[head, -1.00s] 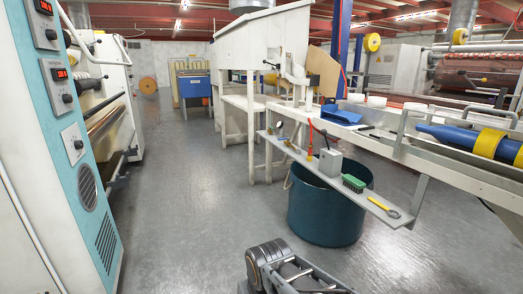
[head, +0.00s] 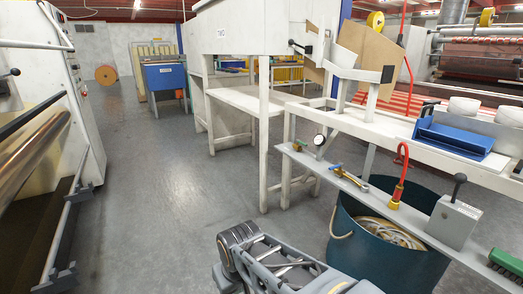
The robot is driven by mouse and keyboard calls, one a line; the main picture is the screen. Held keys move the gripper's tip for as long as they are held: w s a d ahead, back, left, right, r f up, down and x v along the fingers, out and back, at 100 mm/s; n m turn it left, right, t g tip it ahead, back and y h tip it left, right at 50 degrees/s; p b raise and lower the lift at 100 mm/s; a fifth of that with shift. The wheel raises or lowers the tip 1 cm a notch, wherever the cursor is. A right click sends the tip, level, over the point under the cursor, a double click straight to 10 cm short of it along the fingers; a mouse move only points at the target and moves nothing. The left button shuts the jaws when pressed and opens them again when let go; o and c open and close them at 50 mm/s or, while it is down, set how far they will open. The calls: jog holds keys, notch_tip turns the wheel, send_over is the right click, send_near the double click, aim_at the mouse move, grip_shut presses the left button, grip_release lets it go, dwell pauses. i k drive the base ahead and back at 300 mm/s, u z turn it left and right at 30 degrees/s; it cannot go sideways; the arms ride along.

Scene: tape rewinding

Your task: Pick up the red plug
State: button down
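A red plug-like piece (head: 397,192) with a thin curved red top and a yellowish base stands upright on the narrow grey shelf (head: 345,183), right of the middle in the head view. It is small, so its exact shape is hard to tell. Only grey links of my own arm show at the bottom of the view, in front and to the left of the shelf. My gripper is not in view.
A gauge (head: 319,140), a brass valve (head: 364,178), a grey box with a lever (head: 453,220) and a green brush (head: 506,263) share the shelf. A dark teal bin (head: 375,262) stands below. Grey floor (head: 150,200) is clear to the left.

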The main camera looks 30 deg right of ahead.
aim_at(399, 188)
jog(key=i, duration=1.6)
jog(key=z, duration=3.05)
